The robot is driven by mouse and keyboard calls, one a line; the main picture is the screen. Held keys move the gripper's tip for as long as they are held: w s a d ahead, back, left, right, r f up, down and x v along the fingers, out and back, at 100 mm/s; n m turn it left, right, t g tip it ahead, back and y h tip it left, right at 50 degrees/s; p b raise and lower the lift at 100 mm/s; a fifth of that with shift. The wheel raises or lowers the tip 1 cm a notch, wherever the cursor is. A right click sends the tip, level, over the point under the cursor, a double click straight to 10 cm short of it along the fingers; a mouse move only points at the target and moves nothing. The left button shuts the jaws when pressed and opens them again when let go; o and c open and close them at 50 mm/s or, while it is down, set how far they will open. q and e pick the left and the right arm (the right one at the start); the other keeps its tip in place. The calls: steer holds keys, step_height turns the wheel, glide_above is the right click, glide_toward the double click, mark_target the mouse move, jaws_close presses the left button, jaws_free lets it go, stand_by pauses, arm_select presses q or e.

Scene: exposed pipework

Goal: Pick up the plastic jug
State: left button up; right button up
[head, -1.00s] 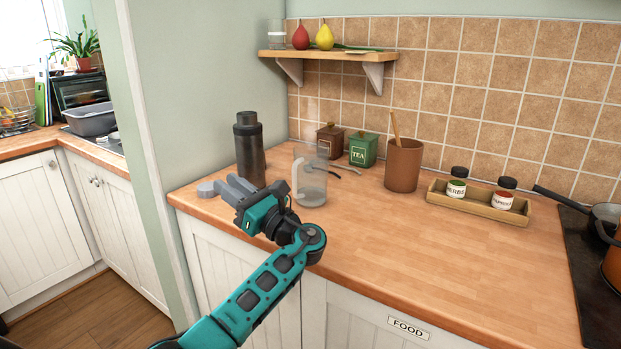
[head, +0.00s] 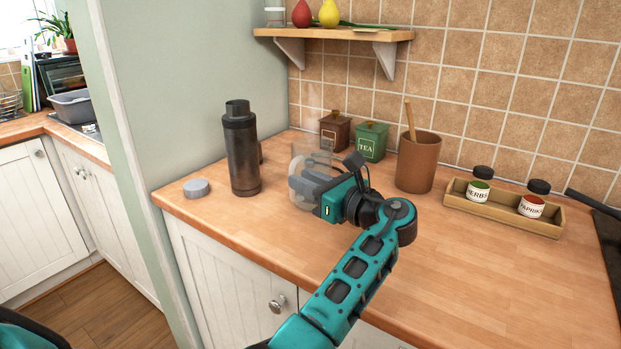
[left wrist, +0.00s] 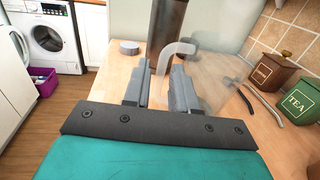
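The clear plastic jug (head: 318,152) stands on the wooden counter, partly hidden behind my left gripper. Its body and pale handle (left wrist: 168,62) show in the left wrist view. My left gripper (head: 301,187) is at the jug's handle side, with its fingers pointing left in the head view. In the left wrist view the two grey fingers (left wrist: 160,88) are apart, with the handle showing in the gap between them. Whether they touch it I cannot tell. My right gripper is not in view.
A dark flask (head: 241,150) stands left of the jug, with a grey lid (head: 196,188) beside it. Behind are a brown canister (head: 335,131), a green TEA canister (head: 370,142) and a brown pot (head: 417,163). A spice tray (head: 500,212) is at right. The front counter is clear.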

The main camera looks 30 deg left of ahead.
arm_select(q)
steer(key=x, duration=0.6)
steer(key=shift+w+a+f, duration=0.2)
steer(key=shift+w, duration=0.05)
jaws_close()
